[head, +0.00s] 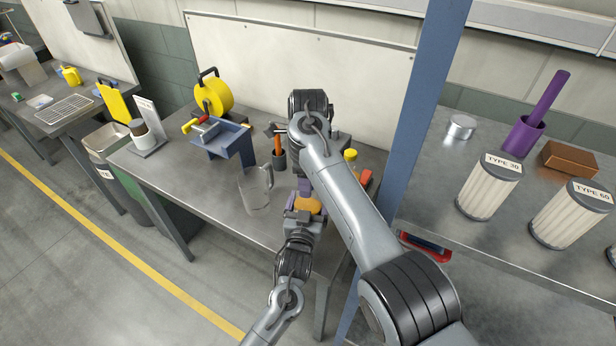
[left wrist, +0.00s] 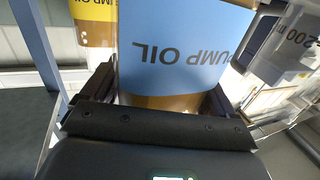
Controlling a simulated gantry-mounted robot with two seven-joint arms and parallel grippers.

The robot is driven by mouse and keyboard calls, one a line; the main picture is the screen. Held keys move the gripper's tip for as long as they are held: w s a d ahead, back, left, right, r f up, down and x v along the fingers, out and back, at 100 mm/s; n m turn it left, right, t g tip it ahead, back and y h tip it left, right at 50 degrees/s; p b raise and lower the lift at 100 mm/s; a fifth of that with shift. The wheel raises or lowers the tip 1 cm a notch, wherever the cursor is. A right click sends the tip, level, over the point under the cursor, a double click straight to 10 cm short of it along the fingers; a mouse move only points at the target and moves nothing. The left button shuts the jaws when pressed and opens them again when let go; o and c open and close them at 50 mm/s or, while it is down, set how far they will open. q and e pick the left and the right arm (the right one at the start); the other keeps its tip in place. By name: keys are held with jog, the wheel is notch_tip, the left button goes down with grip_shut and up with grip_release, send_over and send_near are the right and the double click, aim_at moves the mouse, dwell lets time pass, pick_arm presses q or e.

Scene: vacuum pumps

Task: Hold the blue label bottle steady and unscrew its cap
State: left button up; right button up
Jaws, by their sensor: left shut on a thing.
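The blue label bottle (left wrist: 180,50) fills the middle of the left wrist view, amber below a blue "PUMP OIL" label that appears upside down. My left gripper (left wrist: 155,100) is shut on it, one finger on each side. In the head view my left gripper (head: 304,208) is at the table's front edge, with an amber part of the bottle (head: 309,205) showing. The bottle's cap cannot be made out in either view.
A clear jug (head: 255,188) stands left of the bottle. A yellow-label bottle (left wrist: 95,22) is close by in the left wrist view. A blue vise (head: 222,142), a yellow reel (head: 213,95) and a hammer in a holder (head: 278,155) stand farther back. A blue post (head: 418,100) rises at right.

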jog(key=shift+r, duration=2.3)
jog(key=shift+c, duration=0.4)
notch_tip(320, 180, up, 3)
jog(key=m, duration=0.3)
jog(key=shift+f, duration=3.8)
grip_shut()
jog(key=shift+o, duration=0.2)
grip_release()
